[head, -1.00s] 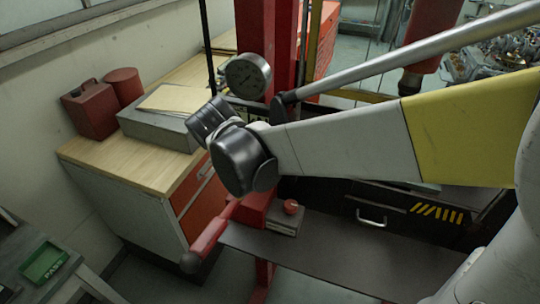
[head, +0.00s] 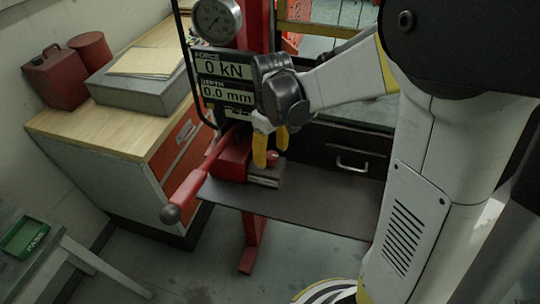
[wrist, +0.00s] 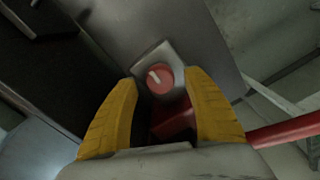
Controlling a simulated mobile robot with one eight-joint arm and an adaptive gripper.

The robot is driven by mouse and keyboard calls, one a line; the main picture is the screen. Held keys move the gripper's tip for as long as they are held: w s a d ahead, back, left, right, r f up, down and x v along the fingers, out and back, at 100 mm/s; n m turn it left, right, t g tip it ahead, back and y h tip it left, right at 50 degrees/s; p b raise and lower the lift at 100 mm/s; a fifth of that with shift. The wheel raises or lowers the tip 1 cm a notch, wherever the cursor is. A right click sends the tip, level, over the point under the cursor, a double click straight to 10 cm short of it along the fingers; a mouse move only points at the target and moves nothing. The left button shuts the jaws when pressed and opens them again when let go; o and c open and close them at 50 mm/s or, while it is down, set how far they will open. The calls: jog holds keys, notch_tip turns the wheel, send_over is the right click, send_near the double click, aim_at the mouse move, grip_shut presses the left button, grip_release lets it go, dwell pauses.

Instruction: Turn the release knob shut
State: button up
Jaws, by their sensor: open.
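The release knob (wrist: 159,78) is a round red knob with a white pointer mark, set on a grey metal block in the wrist view. It lies just beyond and between my fingertips. In the head view the knob (head: 272,157) shows small and partly hidden behind a finger. My gripper (head: 271,151) has yellow fingers and hangs above the block, pointing down. The fingers also show in the wrist view (wrist: 162,82), spread apart with nothing between them. I cannot tell from these views how high the tips are above the knob.
A red lever (head: 197,182) with a dark ball end juts out left of the block. A gauge (head: 216,22) and a display panel (head: 225,80) reading 0 kN and 0.0 mm stand behind. A dark bench plate (head: 310,205) spreads right of the block, clear.

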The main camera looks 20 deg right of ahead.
jog(key=shift+f, duration=0.7)
jog(key=c, duration=1.2)
